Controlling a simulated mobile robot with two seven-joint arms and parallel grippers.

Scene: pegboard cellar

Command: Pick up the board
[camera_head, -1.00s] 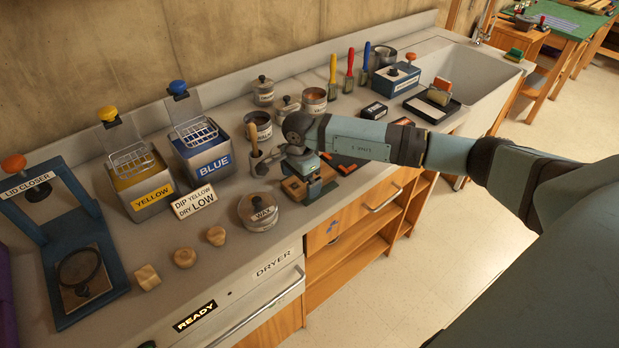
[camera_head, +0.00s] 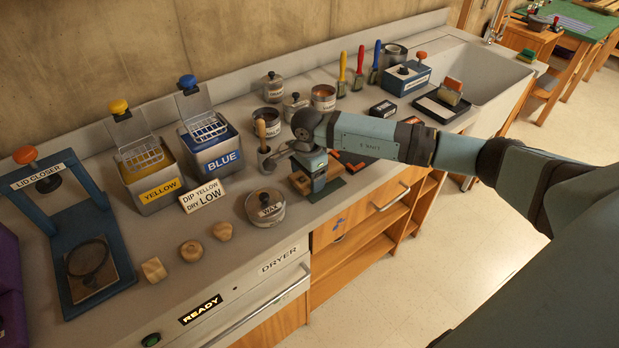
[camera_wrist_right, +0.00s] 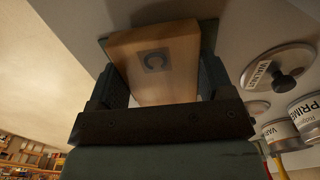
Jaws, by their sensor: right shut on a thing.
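The board is a light wooden block (camera_head: 300,182) on the counter side of my right gripper. In the right wrist view the board (camera_wrist_right: 158,62) shows a dark square marked C. My right gripper (camera_head: 317,183) points down over the counter and is shut on the board, one finger on each side (camera_wrist_right: 160,78). The gripper hides part of the board in the head view. A dark green flat piece (camera_head: 328,191) shows beside and below it. I cannot tell whether there is a gap under the board. My left gripper is not in view.
The wax tin (camera_head: 265,208) stands left of the board, and a mug with a wooden handle (camera_head: 265,158) is behind it. Yellow (camera_head: 155,190) and blue (camera_head: 214,158) tanks stand farther left. Several wooden knobs (camera_head: 191,251) lie in front. Brushes and boxes crowd the right.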

